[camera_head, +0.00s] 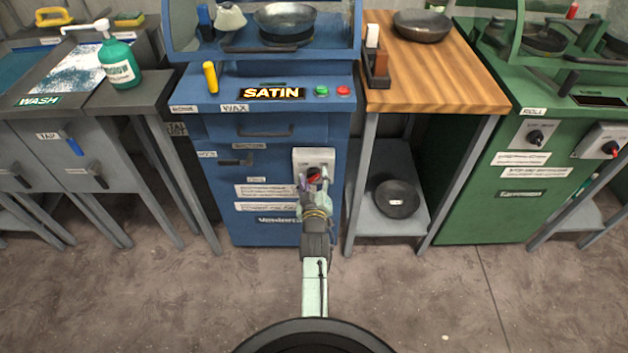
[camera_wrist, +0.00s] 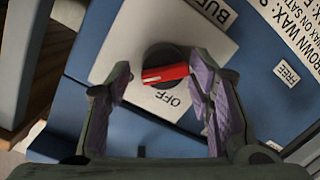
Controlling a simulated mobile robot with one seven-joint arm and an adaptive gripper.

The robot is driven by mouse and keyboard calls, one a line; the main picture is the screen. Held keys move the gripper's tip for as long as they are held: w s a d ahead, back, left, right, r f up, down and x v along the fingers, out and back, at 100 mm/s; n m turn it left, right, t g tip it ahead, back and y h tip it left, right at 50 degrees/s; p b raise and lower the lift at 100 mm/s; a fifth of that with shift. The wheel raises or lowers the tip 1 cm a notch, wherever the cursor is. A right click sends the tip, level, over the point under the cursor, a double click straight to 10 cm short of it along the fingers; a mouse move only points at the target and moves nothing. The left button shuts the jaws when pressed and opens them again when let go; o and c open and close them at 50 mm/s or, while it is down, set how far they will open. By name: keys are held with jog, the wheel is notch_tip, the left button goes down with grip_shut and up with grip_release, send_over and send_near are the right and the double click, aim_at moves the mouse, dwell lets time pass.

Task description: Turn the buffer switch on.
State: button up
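The buffer switch is a black round dial with a red bar handle (camera_wrist: 165,73) on a pale plate (camera_wrist: 130,45) on the front of the blue machine. In the wrist view the plate reads "OFF" beside the dial and part of a word starting "BUF". The red handle also shows in the head view (camera_head: 314,173), partly hidden by my gripper (camera_head: 315,186). My gripper in the wrist view (camera_wrist: 163,80) is open.
The blue machine (camera_head: 270,135) has a "SATIN" display (camera_head: 273,93), green (camera_head: 321,91) and red (camera_head: 343,91) buttons, and a yellow handle (camera_head: 210,77). A wooden table (camera_head: 440,80) stands to its right, then a green machine (camera_head: 480,190). A grey wash bench (camera_head: 120,97) is left.

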jog(key=shift+o, duration=0.4)
jog(key=shift+s+f, duration=0.1)
jog(key=shift+f, duration=0.05)
jog(key=shift+s, duration=0.25)
jog(key=s+r, duration=0.1)
jog(key=s, duration=0.6)
